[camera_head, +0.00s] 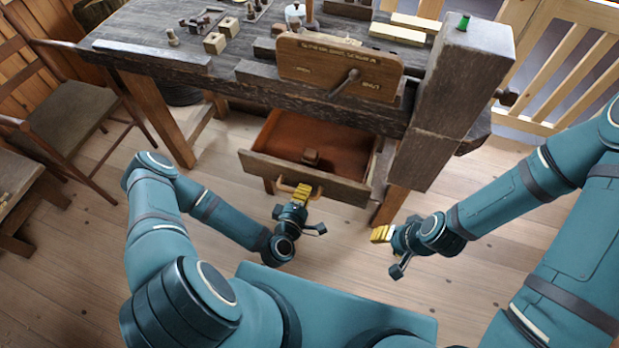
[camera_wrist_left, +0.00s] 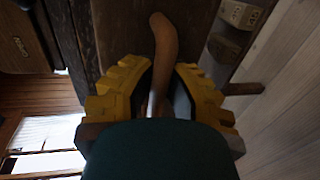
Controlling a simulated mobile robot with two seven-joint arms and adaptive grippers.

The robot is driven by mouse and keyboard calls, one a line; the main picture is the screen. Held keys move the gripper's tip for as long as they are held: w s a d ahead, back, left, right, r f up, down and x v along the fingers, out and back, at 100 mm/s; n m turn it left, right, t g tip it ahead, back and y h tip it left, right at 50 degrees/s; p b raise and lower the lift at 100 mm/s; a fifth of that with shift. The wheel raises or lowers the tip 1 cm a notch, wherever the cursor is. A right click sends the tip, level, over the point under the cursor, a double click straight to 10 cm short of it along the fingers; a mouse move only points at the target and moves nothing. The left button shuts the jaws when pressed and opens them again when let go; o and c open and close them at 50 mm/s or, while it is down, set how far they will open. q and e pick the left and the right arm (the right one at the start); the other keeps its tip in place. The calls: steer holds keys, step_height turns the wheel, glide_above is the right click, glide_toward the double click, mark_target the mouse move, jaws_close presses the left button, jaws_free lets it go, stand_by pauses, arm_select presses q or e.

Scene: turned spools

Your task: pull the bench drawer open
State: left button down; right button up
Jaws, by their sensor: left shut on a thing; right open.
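My left gripper (camera_head: 302,190) is at the drawer's front, shut on the drawer handle (camera_head: 284,186). In the left wrist view the yellow fingers (camera_wrist_left: 155,95) sit on both sides of the handle, and its curved wooden end (camera_wrist_left: 163,38) sticks out beyond them. The grip itself is partly hidden by the gripper's body. My right gripper (camera_head: 381,234) is open and empty, to the right of the drawer and above the floor.
The workbench (camera_head: 140,30) carries wooden blocks, pale boards (camera_head: 397,33) and a vise with a crank handle. A thick bench post (camera_head: 455,100) stands right of the drawer. A chair (camera_head: 70,110) is at the left. The floor before the drawer is clear.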

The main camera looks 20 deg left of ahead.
arm_select(q)
steer(key=shift+v, duration=0.8)
steer(key=shift+f, duration=0.15)
steer(key=c, duration=0.9)
jaws_free()
steer(key=shift+c, duration=0.2)
steer(key=f+v, duration=0.3)
steer(key=v, duration=1.1)
steer(key=shift+s+r, duration=0.4)
steer(key=shift+s, duration=0.25)
steer(key=shift+w+f, duration=0.1)
